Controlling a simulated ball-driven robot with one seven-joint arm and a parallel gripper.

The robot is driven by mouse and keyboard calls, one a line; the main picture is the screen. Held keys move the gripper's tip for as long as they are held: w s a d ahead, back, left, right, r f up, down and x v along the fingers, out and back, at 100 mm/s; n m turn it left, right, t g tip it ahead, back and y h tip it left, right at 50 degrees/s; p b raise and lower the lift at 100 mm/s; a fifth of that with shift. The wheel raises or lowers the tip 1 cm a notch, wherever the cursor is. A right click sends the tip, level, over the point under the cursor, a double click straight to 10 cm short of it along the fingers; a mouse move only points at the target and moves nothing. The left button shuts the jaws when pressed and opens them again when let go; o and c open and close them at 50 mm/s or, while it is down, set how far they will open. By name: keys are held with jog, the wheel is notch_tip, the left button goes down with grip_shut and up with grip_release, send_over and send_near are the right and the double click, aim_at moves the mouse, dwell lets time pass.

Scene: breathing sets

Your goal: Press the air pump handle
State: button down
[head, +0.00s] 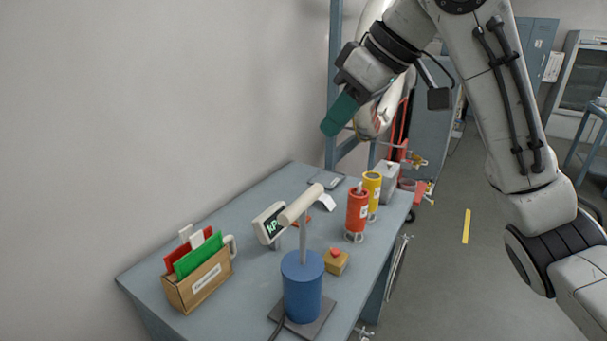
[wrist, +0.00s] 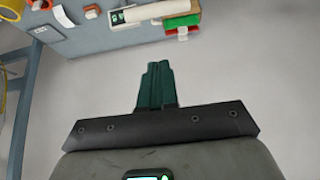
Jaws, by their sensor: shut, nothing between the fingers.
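The air pump has a blue cylinder (head: 301,284) on a dark base plate, at the front of the grey-blue table (head: 253,202) in the head view. Its cream T-handle (head: 301,203) stands raised on a grey rod above the cylinder. In the wrist view the cream handle (wrist: 150,12) shows at the top edge. My gripper (head: 330,128) is shut and empty, with green fingers together. It is in the air above the far part of the table, well apart from the handle. The fingers also show in the wrist view (wrist: 157,70).
A gauge (head: 269,223) with a lit display stands behind the pump. A cardboard box (head: 200,281) of folders is at left. Red (head: 357,212) and yellow (head: 372,190) cylinders and a small box with a red button (head: 336,261) are at right. A wall lies behind.

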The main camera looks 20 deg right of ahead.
jog(key=shift+w+f, duration=0.1)
jog(key=shift+w, duration=0.05)
send_over(308, 201)
notch_tip(308, 201, down, 8)
jog(key=shift+w+a+r, duration=0.15)
notch_tip(308, 201, down, 3)
jog(key=shift+f, duration=0.7)
